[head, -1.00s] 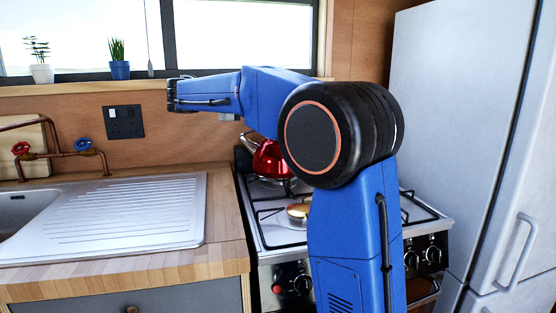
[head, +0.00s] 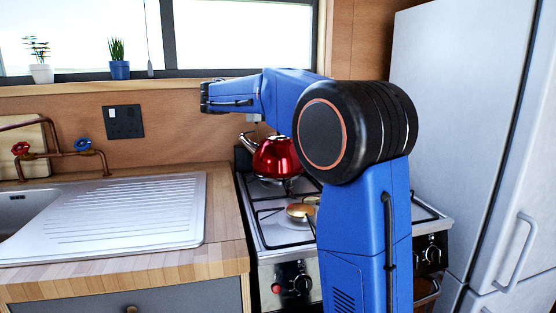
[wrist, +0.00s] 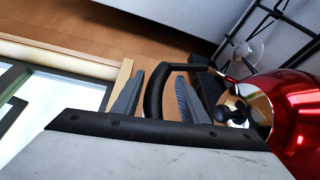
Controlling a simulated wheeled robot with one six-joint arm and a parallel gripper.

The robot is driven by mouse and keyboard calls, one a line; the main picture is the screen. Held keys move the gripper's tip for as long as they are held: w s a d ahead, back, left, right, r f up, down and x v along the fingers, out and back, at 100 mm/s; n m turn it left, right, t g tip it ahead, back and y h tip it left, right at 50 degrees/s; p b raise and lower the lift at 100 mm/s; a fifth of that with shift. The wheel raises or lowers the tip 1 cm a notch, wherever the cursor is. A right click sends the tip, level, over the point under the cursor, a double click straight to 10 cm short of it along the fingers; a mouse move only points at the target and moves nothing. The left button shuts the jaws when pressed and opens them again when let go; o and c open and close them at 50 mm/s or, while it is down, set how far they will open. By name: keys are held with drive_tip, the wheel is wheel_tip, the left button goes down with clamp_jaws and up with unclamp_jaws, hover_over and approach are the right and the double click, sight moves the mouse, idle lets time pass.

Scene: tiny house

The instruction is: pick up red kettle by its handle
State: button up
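The red kettle (head: 278,158) stands on the back left of the stove, partly covered by my arm in the head view. In the wrist view its shiny red body (wrist: 297,115) is at the right, with a black lid knob and a black arched handle (wrist: 155,88). My gripper (wrist: 158,88) is open, with one finger on each side of the handle in the picture. The fingers look apart from the handle; how deep it sits between them is hard to tell. The fingers are hidden in the head view.
The fridge (head: 455,110) stands to the right. The sink drainer (head: 130,215) and wooden counter are to the left, with the wall and window behind.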

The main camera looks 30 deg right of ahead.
clamp_jaws()
idle(1.4)
